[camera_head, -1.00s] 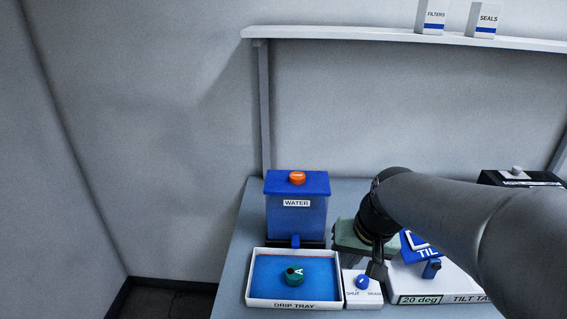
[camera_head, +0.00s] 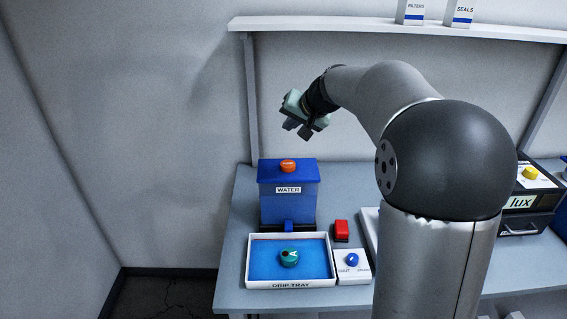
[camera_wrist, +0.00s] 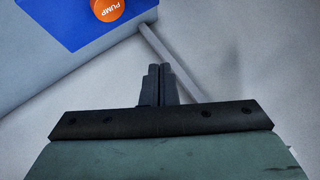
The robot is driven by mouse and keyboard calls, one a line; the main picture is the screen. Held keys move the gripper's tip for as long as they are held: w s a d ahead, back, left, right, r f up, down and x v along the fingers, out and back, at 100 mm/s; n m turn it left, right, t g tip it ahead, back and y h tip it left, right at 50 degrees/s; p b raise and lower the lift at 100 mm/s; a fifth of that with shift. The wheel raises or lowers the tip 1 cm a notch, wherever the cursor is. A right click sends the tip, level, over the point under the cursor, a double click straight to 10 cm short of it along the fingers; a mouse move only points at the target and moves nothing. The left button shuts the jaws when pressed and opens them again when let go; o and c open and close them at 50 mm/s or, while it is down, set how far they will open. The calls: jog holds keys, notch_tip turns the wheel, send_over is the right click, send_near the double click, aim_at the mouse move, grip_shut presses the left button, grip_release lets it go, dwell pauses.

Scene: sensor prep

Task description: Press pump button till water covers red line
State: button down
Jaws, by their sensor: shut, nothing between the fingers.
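The orange pump button (camera_head: 288,166) sits on the blue lid of the water tank (camera_head: 288,205), at the back left of the bench. It also shows at the top of the wrist view (camera_wrist: 107,8), lettered PUMP. My gripper (camera_head: 298,130) is raised above the bench, above and slightly right of the button, and apart from it. In the wrist view its two fingers (camera_wrist: 160,72) are together with nothing between them. A green sensor piece marked A (camera_head: 289,257) is in the blue drip tray (camera_head: 262,285). I cannot make out a red line or the water level.
A small white box with a blue knob (camera_head: 352,260) stands right of the tray. A red block (camera_head: 341,230) is behind it. A shelf (camera_head: 350,29) crosses the wall above. A black lux box (camera_head: 525,210) is at the right.

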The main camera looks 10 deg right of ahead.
jog(key=shift+f, duration=0.15)
jog(key=b, duration=0.6)
send_over(286, 162)
jog(key=s, duration=0.2)
jog(key=f, duration=0.7)
jog(key=shift+d+f, duration=0.4)
jog(key=shift+f+b, duration=0.4)
jog(key=shift+b, duration=0.05)
jog(key=shift+f, duration=0.15)
dwell(0.4)
jog(key=shift+f+b, duration=0.3)
jog(key=shift+b, duration=0.3)
jog(key=shift+f+b, duration=0.75)
dwell(0.6)
jog(key=shift+r+p, duration=0.75)
jog(key=shift+r, duration=0.4)
